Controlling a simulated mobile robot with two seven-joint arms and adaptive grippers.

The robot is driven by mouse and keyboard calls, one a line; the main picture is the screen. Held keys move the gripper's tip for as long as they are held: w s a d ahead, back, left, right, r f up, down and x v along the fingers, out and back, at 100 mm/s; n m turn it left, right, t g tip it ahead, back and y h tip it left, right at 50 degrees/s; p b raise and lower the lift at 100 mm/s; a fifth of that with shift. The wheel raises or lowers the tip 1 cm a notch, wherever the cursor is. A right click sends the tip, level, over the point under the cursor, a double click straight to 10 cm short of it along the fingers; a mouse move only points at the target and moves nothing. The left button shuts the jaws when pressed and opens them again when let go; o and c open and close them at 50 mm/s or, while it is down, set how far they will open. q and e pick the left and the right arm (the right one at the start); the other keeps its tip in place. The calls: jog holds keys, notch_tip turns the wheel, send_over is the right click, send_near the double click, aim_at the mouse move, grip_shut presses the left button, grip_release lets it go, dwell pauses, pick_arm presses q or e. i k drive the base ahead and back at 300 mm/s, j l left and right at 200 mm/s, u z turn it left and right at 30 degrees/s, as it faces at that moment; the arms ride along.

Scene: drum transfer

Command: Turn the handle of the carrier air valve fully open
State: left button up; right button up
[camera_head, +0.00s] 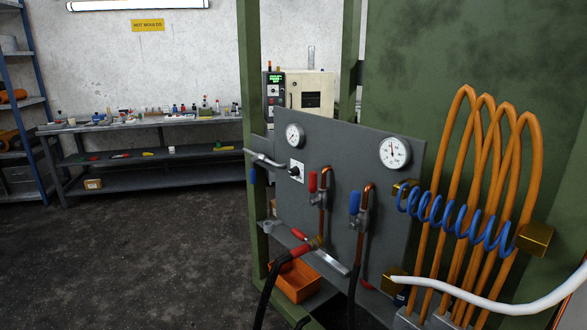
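A grey panel (345,140) on a green frame carries several valves. A valve with an upright red handle (312,182) sits on a copper pipe. To its right is a valve with an upright blue handle (354,203). At the panel's left edge, a metal fitting (265,159) has a blue handle (253,175) hanging down. Lower down, a red lever (299,250) sits by a black hose. I cannot tell which is the carrier air valve; no label is readable. Neither of my grippers is in view.
Two round gauges, left (295,136) and right (394,152), and a black knob (295,171) are on the panel. Orange hoses (490,170) and a blue coiled hose (450,220) stand right. An orange bin (295,286) is below. The floor (150,250) at left is clear.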

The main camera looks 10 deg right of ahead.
aim_at(252, 181)
jog(key=i+l+u, duration=0.15)
jog(key=i, duration=0.25)
jog(key=i+u, duration=0.1)
jog(key=i, duration=0.3)
jog(key=i+l+u, duration=0.15)
jog(key=i, duration=0.25)
jog(key=i+u, duration=0.4)
jog(key=i, duration=0.2)
jog(key=i+l+u, duration=0.1)
jog(key=i+u, duration=0.3)
jog(key=i, duration=0.25)
jog(key=i+j, duration=0.1)
jog(key=i, duration=0.6)
jog(key=i+j, duration=0.1)
jog(key=i, duration=0.6)
jog(key=i+j+z, duration=0.1)
jog(key=z, duration=0.3)
jog(key=i+j+z, duration=0.2)
jog(key=z, duration=0.2)
jog(key=i+j+z, duration=0.2)
jog(key=z, duration=0.2)
jog(key=i+j+z, duration=0.1)
jog(key=z, duration=0.3)
jog(key=j+z, duration=0.3)
jog(key=z, duration=0.15)
jog(key=j+z, duration=0.2)
jog(key=z, duration=0.2)
jog(key=i+j, duration=0.05)
